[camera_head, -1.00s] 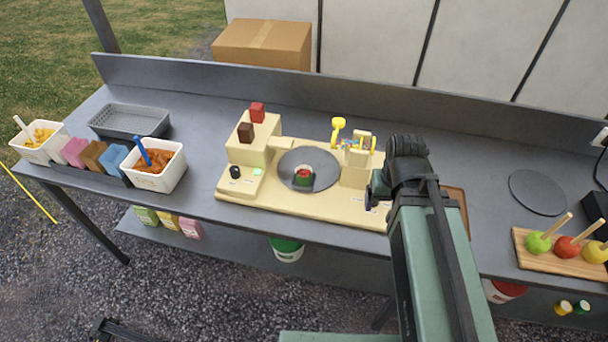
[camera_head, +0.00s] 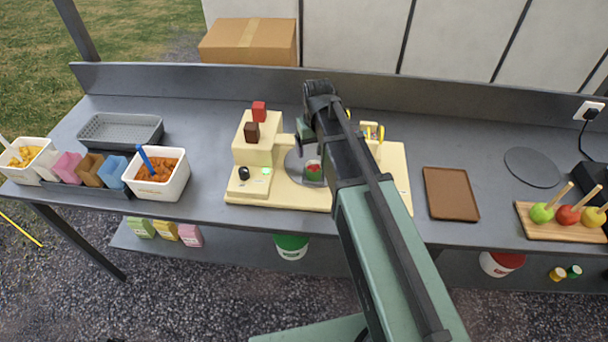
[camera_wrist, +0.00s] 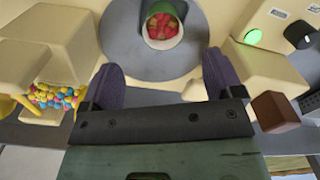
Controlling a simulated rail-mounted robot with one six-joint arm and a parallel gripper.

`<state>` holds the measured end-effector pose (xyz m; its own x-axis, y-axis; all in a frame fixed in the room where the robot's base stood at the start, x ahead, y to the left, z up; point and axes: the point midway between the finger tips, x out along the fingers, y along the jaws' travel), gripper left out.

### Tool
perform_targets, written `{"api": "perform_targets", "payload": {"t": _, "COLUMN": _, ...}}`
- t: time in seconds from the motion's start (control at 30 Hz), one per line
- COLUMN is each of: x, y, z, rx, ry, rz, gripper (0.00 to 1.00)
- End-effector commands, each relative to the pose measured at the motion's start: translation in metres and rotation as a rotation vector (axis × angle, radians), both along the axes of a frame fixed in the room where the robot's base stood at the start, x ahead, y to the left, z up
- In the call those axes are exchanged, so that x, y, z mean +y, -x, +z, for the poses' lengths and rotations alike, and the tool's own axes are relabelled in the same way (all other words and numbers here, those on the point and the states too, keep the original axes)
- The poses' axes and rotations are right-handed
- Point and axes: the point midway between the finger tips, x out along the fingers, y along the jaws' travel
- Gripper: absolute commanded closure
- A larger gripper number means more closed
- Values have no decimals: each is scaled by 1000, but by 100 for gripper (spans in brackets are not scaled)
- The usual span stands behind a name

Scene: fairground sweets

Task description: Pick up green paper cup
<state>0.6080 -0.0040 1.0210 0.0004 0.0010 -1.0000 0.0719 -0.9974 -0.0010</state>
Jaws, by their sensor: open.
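A small cup with green on its side (camera_wrist: 172,8) and red pieces inside stands on the round grey plate of the cream machine. It shows at the top middle in the wrist view, and in the head view the cup (camera_head: 313,172) is beside my arm. My gripper (camera_wrist: 162,78) is open and empty, its two dark purple fingers spread apart. The cup lies beyond the fingertips, roughly between their lines, and is not touched. In the head view my arm hides the fingers and part of the plate.
The cream machine (camera_head: 290,194) carries a red and a brown block on its left and a part with coloured balls (camera_wrist: 56,96) on its right. A brown tray (camera_head: 451,193) lies to the right. White tubs (camera_head: 170,190) and coloured packets stand at the left.

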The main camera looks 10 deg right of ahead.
Motion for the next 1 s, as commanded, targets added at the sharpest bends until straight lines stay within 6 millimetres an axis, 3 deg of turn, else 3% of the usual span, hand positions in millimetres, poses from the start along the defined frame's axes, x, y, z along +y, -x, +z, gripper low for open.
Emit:
{"api": "perform_targets", "payload": {"t": 0.03, "x": 0, "y": 0, "z": -24, "rx": 0, "ry": 0, "rz": 0, "gripper": 14}}
{"api": "perform_targets", "payload": {"t": 0.1, "x": 0, "y": 0, "z": -35, "rx": 0, "ry": 0, "rz": 0, "gripper": 14}}
{"api": "perform_targets", "payload": {"t": 0.33, "x": 1, "y": 0, "z": -40, "rx": 0, "ry": 0, "rz": 0, "gripper": 14}}
{"api": "perform_targets", "payload": {"t": 0.6, "x": 3, "y": 0, "z": -89, "rx": 0, "ry": 0, "rz": 0, "gripper": 14}}
{"api": "perform_targets", "payload": {"t": 0.83, "x": 3, "y": 0, "z": -85, "rx": 0, "ry": 0, "rz": 0, "gripper": 14}}
{"api": "perform_targets", "payload": {"t": 1.0, "x": 3, "y": 0, "z": -85, "rx": 0, "ry": 0, "rz": 0, "gripper": 40}}
